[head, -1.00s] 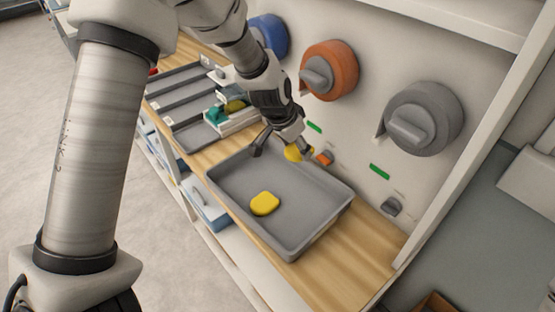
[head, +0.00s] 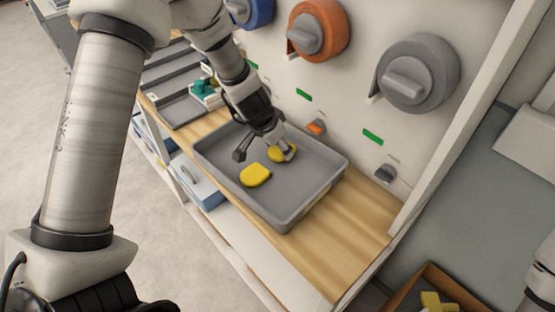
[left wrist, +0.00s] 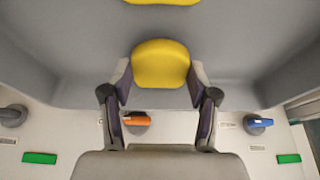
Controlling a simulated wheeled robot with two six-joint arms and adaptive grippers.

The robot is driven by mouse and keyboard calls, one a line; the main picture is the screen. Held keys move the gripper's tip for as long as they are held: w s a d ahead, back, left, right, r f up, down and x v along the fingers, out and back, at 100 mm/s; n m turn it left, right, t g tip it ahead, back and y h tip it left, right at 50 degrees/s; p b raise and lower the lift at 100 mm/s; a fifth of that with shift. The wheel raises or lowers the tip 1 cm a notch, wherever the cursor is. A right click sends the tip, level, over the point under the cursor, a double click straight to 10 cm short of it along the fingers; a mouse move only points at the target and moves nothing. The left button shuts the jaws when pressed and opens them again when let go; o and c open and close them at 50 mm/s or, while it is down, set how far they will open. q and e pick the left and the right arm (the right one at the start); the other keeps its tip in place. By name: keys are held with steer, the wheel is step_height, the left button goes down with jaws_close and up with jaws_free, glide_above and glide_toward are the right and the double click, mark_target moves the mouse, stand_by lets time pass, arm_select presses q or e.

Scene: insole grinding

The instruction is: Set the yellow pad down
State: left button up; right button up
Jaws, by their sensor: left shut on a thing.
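My left gripper (head: 266,153) is low inside the grey tray (head: 321,186), shut on a yellow pad (head: 284,152). In the left wrist view the held yellow pad (left wrist: 161,64) sits between the two fingers (left wrist: 160,88). I cannot tell whether its underside touches the tray floor. A second yellow pad (head: 255,175) lies flat on the tray floor, nearer the front side. It also shows partly at the top edge of the left wrist view (left wrist: 162,2). My right gripper is not in view.
Grey (head: 418,75), orange (head: 319,31) and blue (head: 250,10) round units are on the wall panel behind the tray. Darker trays (head: 177,105) stand to the left. A brown box (head: 433,271) with yellow pieces is at lower right. The tray's right part is bare.

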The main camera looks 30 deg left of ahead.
arm_select(q)
steer(key=shift+f, duration=0.8)
steer(key=shift+w+r, duration=0.15)
steer(key=shift+f, duration=0.2)
steer(key=o, duration=0.7)
steer(key=shift+r, duration=0.1)
steer(key=shift+o, duration=0.6)
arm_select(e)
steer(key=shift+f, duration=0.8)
